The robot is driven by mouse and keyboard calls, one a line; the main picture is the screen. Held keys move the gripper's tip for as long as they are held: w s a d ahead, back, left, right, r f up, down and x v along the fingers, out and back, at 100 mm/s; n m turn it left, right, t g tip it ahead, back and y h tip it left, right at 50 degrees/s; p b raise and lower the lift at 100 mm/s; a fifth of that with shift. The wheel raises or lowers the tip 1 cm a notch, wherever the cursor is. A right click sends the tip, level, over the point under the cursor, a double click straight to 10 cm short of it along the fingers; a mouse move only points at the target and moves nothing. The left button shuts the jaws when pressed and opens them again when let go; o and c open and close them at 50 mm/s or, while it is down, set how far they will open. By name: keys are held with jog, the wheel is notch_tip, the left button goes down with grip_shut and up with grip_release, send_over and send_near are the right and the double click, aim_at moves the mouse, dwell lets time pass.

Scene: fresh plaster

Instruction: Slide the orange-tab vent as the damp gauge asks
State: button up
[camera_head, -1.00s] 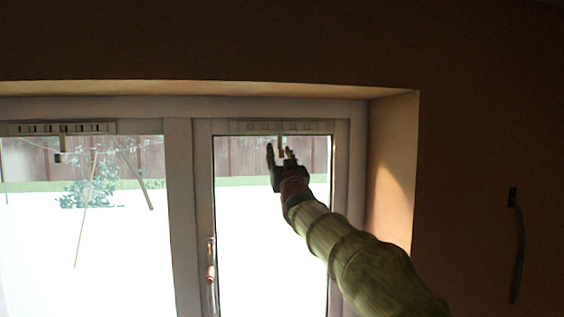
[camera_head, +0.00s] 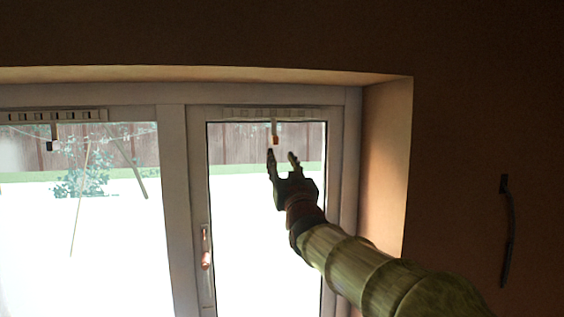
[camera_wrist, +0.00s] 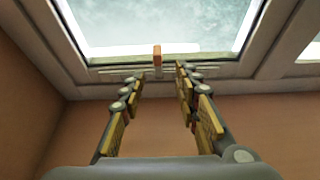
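The vent (camera_head: 272,113) is a pale slotted strip along the top of the right window frame. Its orange tab (camera_head: 275,140) hangs on a short stem from the strip, near its middle. My gripper (camera_head: 282,155) is open and empty just below the tab in the head view. In the wrist view the orange tab (camera_wrist: 157,55) shows beyond my open fingers (camera_wrist: 160,75), between their lines and apart from them. The slots look pale and their state is hard to tell. I see no damp gauge in these frames.
A second vent (camera_head: 52,116) with dark slots and a dark tab (camera_head: 50,146) tops the left pane. A window handle (camera_head: 206,248) is on the right sash. The reveal wall (camera_head: 385,170) stands right of the window. A dark bar handle (camera_head: 507,230) is on the right wall.

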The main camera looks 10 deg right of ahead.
jog(key=s+f+g+b, duration=0.15)
jog(key=f+g, duration=0.25)
jog(key=f, duration=0.9)
jog(key=s+f+g, duration=0.3)
jog(key=f+g, duration=0.2)
jog(key=f, duration=0.8)
jog(key=s+d+f+g+b, duration=0.1)
jog(key=s+f+g+b, duration=0.6)
jog(key=s+f+b, duration=1.7)
jog(key=s+f, duration=1.5)
jog(key=f, duration=0.3)
jog(key=shift+s+d+f+g, duration=0.25)
jog(key=shift+d+g, duration=0.15)
